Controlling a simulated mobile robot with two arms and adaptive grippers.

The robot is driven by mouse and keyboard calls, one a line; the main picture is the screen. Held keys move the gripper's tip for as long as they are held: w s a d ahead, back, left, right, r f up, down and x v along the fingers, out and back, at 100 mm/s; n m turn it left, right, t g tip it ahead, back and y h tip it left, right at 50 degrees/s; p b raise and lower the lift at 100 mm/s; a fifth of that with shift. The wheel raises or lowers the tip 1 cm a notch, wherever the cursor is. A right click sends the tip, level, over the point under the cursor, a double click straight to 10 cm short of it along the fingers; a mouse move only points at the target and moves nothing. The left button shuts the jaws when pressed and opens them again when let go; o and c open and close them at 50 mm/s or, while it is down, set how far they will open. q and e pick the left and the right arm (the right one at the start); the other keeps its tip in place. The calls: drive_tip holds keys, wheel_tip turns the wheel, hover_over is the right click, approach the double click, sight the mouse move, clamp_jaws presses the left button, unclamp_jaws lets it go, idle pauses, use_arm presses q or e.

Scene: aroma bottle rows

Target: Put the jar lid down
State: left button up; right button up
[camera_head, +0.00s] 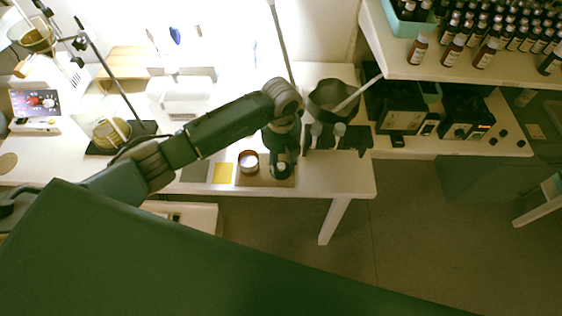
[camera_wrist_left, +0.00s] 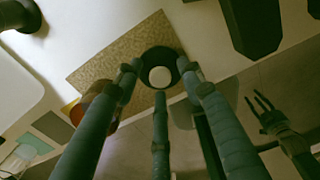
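A dark round lid with a pale centre (camera_wrist_left: 160,77) shows between my left fingertips in the left wrist view, over the brown mat (camera_wrist_left: 118,58). My left gripper (camera_head: 282,168) points down over the mat's right part in the head view. Its three fingers (camera_wrist_left: 160,82) surround the lid closely; whether they touch it, or whether the lid rests on the mat, I cannot tell. The open jar (camera_head: 249,161) with pale contents stands left of the gripper. My right gripper (camera_wrist_left: 259,104) appears at the right of the wrist view, fingers spread, apart from the lid.
A yellow square (camera_head: 222,173) lies left of the jar. A dark rack with several tools (camera_head: 335,137) and a dark bowl (camera_head: 333,100) stand behind and to the right. The white table's front edge (camera_head: 330,188) is close. Brown bottles (camera_head: 453,48) stand on the upper shelf.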

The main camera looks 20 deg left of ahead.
sight(281, 165)
use_arm(q)
drive_tip(key=shift+r, duration=0.2)
wheel_tip(281, 165, up, 12)
drive_tip(key=b, duration=0.1)
idle(0.6)
